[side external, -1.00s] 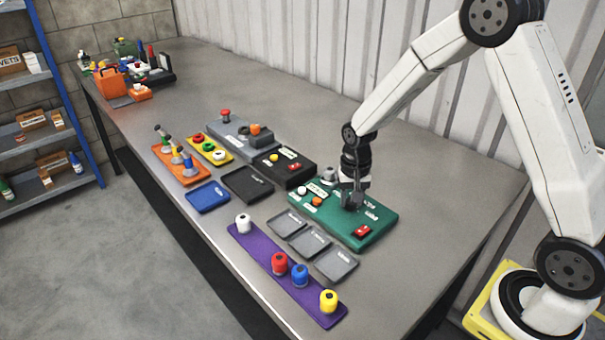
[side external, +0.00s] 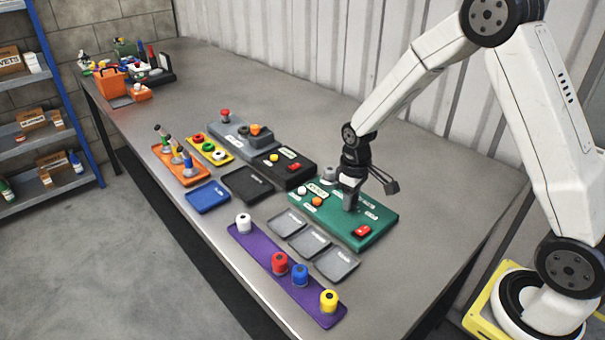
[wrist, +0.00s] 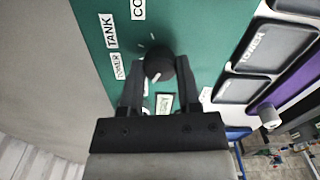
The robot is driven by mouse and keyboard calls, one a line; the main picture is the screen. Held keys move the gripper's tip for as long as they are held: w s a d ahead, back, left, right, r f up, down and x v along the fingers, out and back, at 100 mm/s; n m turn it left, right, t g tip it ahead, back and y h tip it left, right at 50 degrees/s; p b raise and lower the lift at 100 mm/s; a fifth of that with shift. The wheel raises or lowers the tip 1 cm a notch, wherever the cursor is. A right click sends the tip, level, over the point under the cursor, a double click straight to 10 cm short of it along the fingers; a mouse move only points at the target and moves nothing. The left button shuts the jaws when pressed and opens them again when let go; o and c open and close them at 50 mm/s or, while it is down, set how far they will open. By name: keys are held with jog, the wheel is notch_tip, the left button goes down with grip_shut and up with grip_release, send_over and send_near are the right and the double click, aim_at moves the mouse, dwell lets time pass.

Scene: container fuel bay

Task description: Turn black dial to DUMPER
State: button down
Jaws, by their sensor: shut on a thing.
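The black dial (wrist: 158,63) sits on the green panel (side external: 340,222) and shows in the wrist view between my fingers. My gripper (wrist: 159,80) is shut on the dial, one finger on each side. I cannot read DUMPER on any label.
Grey trays (side external: 335,266) and a purple rack (side external: 262,262) with coloured knobs lie in front. A black box (side external: 298,177) stands left of the panel.

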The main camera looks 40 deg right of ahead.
aim_at(353, 204)
jog(key=shift+n, duration=0.5)
jog(key=shift+c, duration=1.5)
grip_release()
jog(key=shift+r, duration=3.95)
jog(key=shift+s, duration=0.1)
jog(key=shift+s+a, duration=0.35)
jog(key=shift+s, duration=0.15)
jog(key=s+a+m+t, duration=0.2)
jog(key=s+a+m, duration=0.1)
jog(key=s, duration=0.9)
jog(key=shift+s+a+f+t, duration=0.15)
jog(key=shift+a+f+t, duration=0.2)
jog(key=shift+a, duration=0.3)
